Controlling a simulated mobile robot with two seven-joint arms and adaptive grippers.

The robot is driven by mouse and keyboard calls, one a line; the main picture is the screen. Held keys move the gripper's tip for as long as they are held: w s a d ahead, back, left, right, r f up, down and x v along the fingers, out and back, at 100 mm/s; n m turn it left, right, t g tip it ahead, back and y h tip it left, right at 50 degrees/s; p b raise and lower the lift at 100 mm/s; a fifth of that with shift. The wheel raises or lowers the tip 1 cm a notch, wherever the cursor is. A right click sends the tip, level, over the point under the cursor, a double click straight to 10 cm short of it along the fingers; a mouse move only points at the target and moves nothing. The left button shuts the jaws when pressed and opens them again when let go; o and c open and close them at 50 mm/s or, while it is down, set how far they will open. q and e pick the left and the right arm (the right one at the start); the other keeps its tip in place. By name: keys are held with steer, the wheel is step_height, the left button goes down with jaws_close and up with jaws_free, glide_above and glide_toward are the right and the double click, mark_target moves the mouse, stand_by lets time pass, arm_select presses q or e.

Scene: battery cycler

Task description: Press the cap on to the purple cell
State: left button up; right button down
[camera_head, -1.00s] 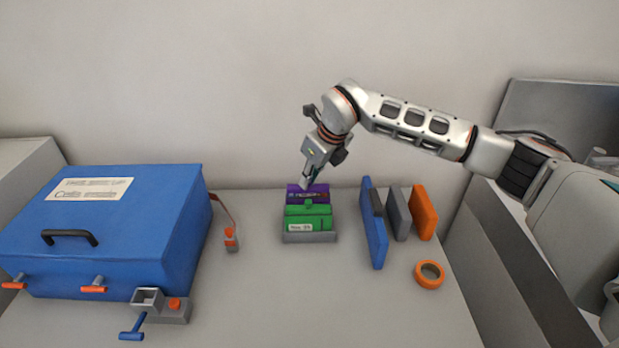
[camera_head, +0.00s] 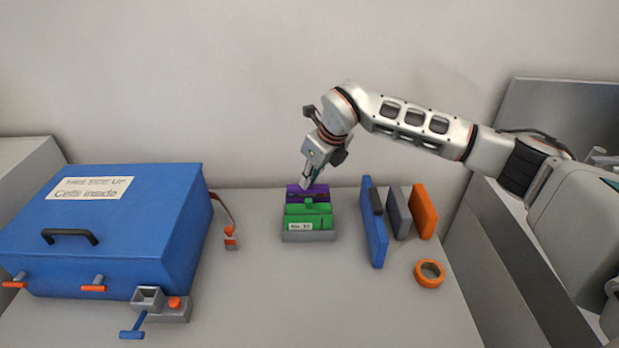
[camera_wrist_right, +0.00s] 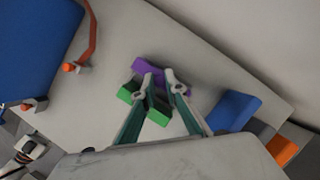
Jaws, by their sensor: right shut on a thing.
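The purple cell (camera_head: 320,190) stands at the back of a small grey tray (camera_head: 308,237), behind a green cell (camera_head: 296,212). It also shows in the wrist view (camera_wrist_right: 183,73). My right gripper (camera_head: 305,185) points down at the top of the purple cell. In the wrist view its fingertips (camera_wrist_right: 160,80) are a little apart, over the purple cell's top. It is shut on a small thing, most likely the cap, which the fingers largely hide. I cannot tell whether the cap is seated. The green cell has a small green cap (camera_head: 308,202) on top.
A large blue box (camera_head: 140,230) fills the left, with a grey fixture (camera_head: 175,312) at its front. A small orange-and-grey connector (camera_head: 231,239) stands left of the tray. Blue (camera_head: 374,230), grey and orange (camera_head: 424,212) slabs and an orange ring (camera_head: 429,282) are at right. The front middle is clear.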

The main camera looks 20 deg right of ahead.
steer(key=shift+f, duration=0.4)
stand_by(0.4)
stand_by(0.4)
steer(key=c, duration=2)
jaws_free()
steer(key=shift+o, duration=0.2)
steer(key=o, duration=0.5)
steer(key=shift+c, duration=0.2)
steer(key=shift+r, duration=0.15)
